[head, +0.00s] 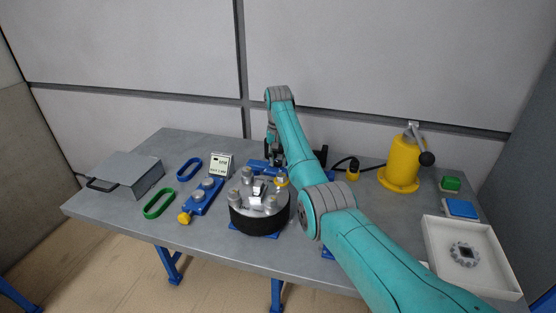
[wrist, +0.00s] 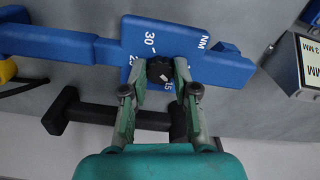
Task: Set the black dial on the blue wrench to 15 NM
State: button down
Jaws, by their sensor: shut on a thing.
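The blue wrench (wrist: 215,66) runs across the wrist view, with a wider plate printed in white with NM, 30, a partly hidden number and 15. The black dial (wrist: 159,67) sits on that plate. My gripper (wrist: 161,72) is shut on the dial, one finger on each side. A small white mark shows on the dial's lower part, towards the 15; the exact setting is hard to tell. The fingers cover part of the scale. In the head view, the wrench (head: 259,164) lies at the back of the table, partly behind my arm, and the dial is hidden.
A black bar (wrist: 92,111) lies beside the wrench. A round black fixture (head: 258,222) with metal posts stands in front. A small display box (head: 221,165) is left of the wrench. A yellow cylinder with a lever (head: 400,164) and a white tray (head: 431,238) stand at right.

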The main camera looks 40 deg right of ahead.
aim_at(278, 162)
jog(key=shift+m, duration=2)
jog(key=c, duration=0.9)
grip_release()
jog(key=shift+r, duration=3.75)
